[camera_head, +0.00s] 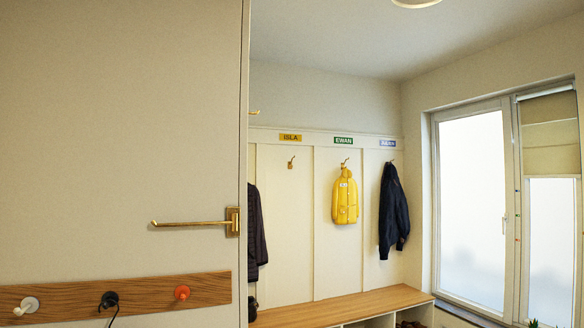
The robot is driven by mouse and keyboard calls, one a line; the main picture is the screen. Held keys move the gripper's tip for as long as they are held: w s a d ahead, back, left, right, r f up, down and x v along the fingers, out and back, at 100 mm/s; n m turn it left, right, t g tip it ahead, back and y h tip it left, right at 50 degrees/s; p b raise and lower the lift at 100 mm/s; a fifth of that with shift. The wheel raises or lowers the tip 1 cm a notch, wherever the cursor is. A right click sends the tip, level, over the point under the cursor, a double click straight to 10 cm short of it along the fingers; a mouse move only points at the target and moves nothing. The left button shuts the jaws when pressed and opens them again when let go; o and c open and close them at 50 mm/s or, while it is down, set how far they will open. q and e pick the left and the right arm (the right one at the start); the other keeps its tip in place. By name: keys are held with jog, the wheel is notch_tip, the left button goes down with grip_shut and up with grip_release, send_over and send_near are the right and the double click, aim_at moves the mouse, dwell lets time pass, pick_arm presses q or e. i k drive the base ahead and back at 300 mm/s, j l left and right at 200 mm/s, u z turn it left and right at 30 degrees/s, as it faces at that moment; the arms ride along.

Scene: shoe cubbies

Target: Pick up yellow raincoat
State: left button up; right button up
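The yellow raincoat (345,200) hangs from a brass hook (344,163) on the white panelled wall, under the green EWAN label (343,141). It hangs clear of the bench below it. Neither of my grippers shows in the head view, so I cannot see what they hold or how they stand.
A dark navy jacket (392,210) hangs to the right of the raincoat, and another dark coat (256,232) to the left is partly hidden. A wooden bench (340,306) with cubbies runs below. A large near panel (120,120) with a brass handle (190,224) blocks the left.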

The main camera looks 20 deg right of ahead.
aim_at(345, 192)
jog(key=z, duration=0.75)
jog(key=i+l+z, duration=0.15)
jog(key=l, duration=0.25)
jog(key=i+l+z, duration=0.1)
jog(key=l, duration=0.3)
jog(key=i+l+z, duration=0.15)
jog(key=l, duration=0.25)
jog(key=i+l+z, duration=0.1)
jog(key=l, duration=0.25)
jog(key=i+l, duration=0.35)
jog(key=i, duration=0.2)
jog(key=i+l, duration=0.35)
jog(key=i, duration=0.25)
jog(key=i+u, duration=0.35)
jog(key=i, duration=0.2)
jog(key=i+u, duration=0.3)
jog(key=i, duration=0.3)
jog(key=i+z, duration=0.3)
jog(key=i, duration=0.35)
jog(key=i+j+z, duration=0.1)
jog(key=i+z, duration=0.15)
jog(key=i, duration=0.35)
jog(key=i+l+u, duration=0.1)
jog(key=i, duration=0.5)
jog(key=i+l+u, duration=0.15)
jog(key=i, duration=0.4)
